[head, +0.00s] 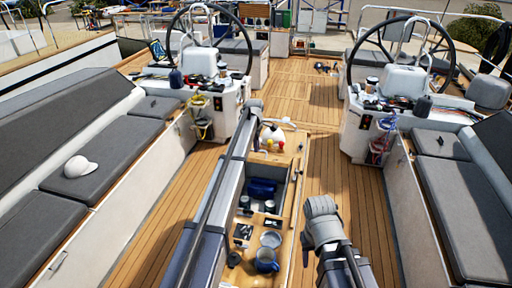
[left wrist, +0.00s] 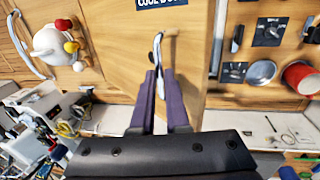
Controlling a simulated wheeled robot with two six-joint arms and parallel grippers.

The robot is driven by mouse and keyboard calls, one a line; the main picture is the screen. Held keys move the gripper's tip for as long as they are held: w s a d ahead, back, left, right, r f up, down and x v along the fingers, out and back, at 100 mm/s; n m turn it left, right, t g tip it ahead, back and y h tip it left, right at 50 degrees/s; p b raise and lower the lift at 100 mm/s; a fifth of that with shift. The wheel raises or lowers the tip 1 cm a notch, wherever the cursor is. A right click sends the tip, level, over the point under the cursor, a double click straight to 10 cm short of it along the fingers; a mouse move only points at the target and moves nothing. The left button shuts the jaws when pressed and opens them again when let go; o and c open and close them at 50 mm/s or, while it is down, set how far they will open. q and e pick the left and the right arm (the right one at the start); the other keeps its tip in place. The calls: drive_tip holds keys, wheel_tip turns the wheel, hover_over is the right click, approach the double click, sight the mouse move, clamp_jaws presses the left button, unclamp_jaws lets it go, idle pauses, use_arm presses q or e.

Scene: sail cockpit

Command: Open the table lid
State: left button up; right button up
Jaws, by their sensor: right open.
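The wooden table (head: 284,240) stands mid-cockpit. Its middle compartment (head: 281,175) shows open in the head view, with a dark blue thing inside. In the left wrist view the wooden lid (left wrist: 120,30) looks tilted up toward the camera. My left gripper (left wrist: 160,72) has its purple fingers closed around the lid's slim silver handle (left wrist: 158,42). In the head view my left arm hides most of the lid. My right gripper (head: 320,207) is open, right of the table and apart from it; its fingertips are hard to make out.
A white kettle (head: 272,137) sits on the table's far end. A blue mug (head: 266,261) and a bowl (head: 271,240) sit on the near end. A left bench (head: 110,150), a right bench (head: 462,200) and two wheel pedestals flank the table. The floor (head: 350,180) right of it is clear.

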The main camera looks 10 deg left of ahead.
use_arm(q)
drive_tip(key=o, duration=0.3)
drive_tip(key=shift+w+f, duration=0.2)
drive_tip(key=shift+w, duration=0.3)
drive_tip(key=shift+w+f, duration=0.15)
drive_tip(key=shift+w, duration=0.3)
drive_tip(key=shift+o, duration=0.8)
drive_tip(key=shift+s+r, duration=0.1)
use_arm(e)
drive_tip(key=shift+w+f, duration=0.15)
drive_tip(key=shift+w, duration=0.2)
